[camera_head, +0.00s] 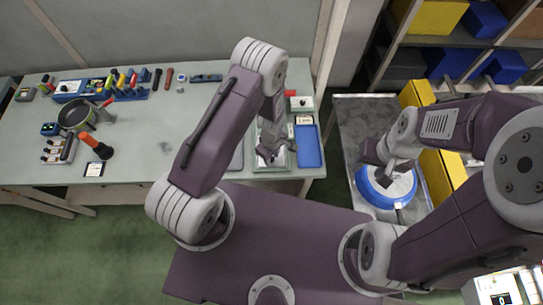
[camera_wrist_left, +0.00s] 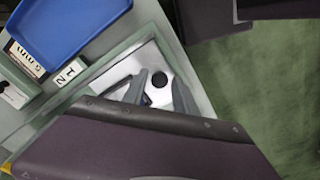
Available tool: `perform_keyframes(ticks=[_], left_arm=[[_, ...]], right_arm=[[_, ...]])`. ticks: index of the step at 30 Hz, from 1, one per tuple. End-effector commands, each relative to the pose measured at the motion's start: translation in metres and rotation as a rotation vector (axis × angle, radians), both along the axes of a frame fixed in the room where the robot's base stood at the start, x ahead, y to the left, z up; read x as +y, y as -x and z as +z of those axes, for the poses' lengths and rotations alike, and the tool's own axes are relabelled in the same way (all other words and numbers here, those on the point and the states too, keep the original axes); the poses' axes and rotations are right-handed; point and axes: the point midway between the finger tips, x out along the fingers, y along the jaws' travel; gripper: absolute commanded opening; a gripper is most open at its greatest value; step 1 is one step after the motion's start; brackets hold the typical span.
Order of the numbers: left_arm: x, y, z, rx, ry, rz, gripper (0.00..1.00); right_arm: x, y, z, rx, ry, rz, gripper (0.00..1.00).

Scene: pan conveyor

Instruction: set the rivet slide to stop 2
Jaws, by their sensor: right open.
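My left gripper (camera_head: 270,152) is over a pale plate (camera_head: 259,166) in a green frame at the right end of the grey table. In the left wrist view, my left gripper (camera_wrist_left: 161,92) has its two grey fingers apart over this plate. A round black spot (camera_wrist_left: 159,79), a knob or a hole, shows between the fingers; I cannot tell whether they touch it. A small white label (camera_wrist_left: 68,73) with characters lies beside the frame. I cannot make out the rivet slide or its stop for certain. My right gripper (camera_head: 385,177) is open over a blue-rimmed round thing (camera_head: 366,190).
A blue tray (camera_head: 309,147) lies right beside the frame; it also shows in the left wrist view (camera_wrist_left: 70,25). A pan (camera_head: 73,115), tool racks and a red-and-black tool (camera_head: 98,144) stand at the left. Yellow blocks (camera_head: 440,177) line the right side. The table's middle is clear.

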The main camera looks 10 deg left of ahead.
Motion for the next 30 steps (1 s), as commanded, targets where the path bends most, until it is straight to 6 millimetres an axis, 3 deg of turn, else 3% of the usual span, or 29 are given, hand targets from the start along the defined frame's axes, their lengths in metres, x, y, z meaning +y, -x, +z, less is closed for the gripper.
perform_keyframes(ticks=[1, 3, 30], left_arm=[[0.0, 0.0, 0.0001, 0.0, 0.0, 0.0, 0.17], [0.0, 0.0001, 0.0002, 0.0, 0.0, 0.0, 0.0], [0.0003, 0.0004, 0.0002, 0.001, 0.0, 0.001, 0.0]], right_arm=[[0.0, 0.0, 0.0, 0.0, 0.0, 0.0, 0.47], [0.0, 0.0, 0.0, 0.0, 0.0, 0.0, 0.47], [0.0, 0.0, 0.0, 0.0, 0.0, 0.0, 0.47]])
